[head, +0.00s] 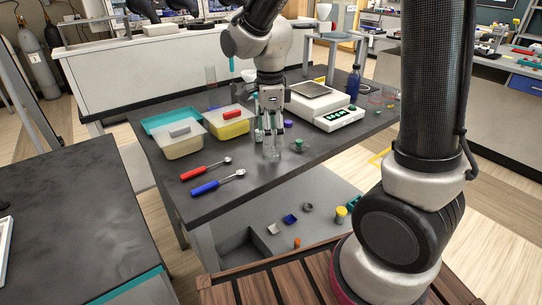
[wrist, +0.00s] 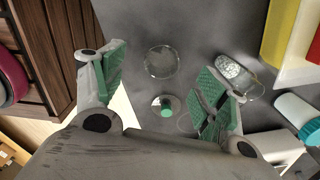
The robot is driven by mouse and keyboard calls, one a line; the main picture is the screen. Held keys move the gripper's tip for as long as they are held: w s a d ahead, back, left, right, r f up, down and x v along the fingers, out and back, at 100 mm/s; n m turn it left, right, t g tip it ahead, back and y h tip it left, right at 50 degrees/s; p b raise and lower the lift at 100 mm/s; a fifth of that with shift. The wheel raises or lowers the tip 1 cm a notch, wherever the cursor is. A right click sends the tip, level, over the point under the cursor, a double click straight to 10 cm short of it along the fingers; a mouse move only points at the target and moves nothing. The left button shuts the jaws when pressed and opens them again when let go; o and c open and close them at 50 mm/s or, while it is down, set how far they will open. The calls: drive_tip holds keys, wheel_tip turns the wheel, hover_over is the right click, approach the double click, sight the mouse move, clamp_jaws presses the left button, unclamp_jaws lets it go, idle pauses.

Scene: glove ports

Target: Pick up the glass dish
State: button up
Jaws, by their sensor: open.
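A round clear glass piece with a thin rim, which looks like the glass dish (wrist: 161,61), lies on the dark table between the spread fingers in the wrist view. In the head view, clear glass (head: 271,152) shows just below the fingertips; I cannot tell its exact shape there. My gripper (head: 270,132) points down over the table and is open and empty. Its green finger pads stand wide apart in the wrist view (wrist: 160,82). I see no contact with the dish.
A small green-topped piece (wrist: 167,110) stands close beside the dish, also in the head view (head: 299,145). A glass vessel with white contents (wrist: 236,70) is near the right finger. A scale (head: 325,107), a yellow-filled tub (head: 229,124) and red and blue spoons (head: 205,170) surround this spot.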

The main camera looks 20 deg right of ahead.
sight(272, 154)
drive_tip(key=f, duration=0.6)
drive_tip(key=shift+w+d, duration=0.15)
drive_tip(key=shift+w, duration=0.05)
drive_tip(key=c, duration=1)
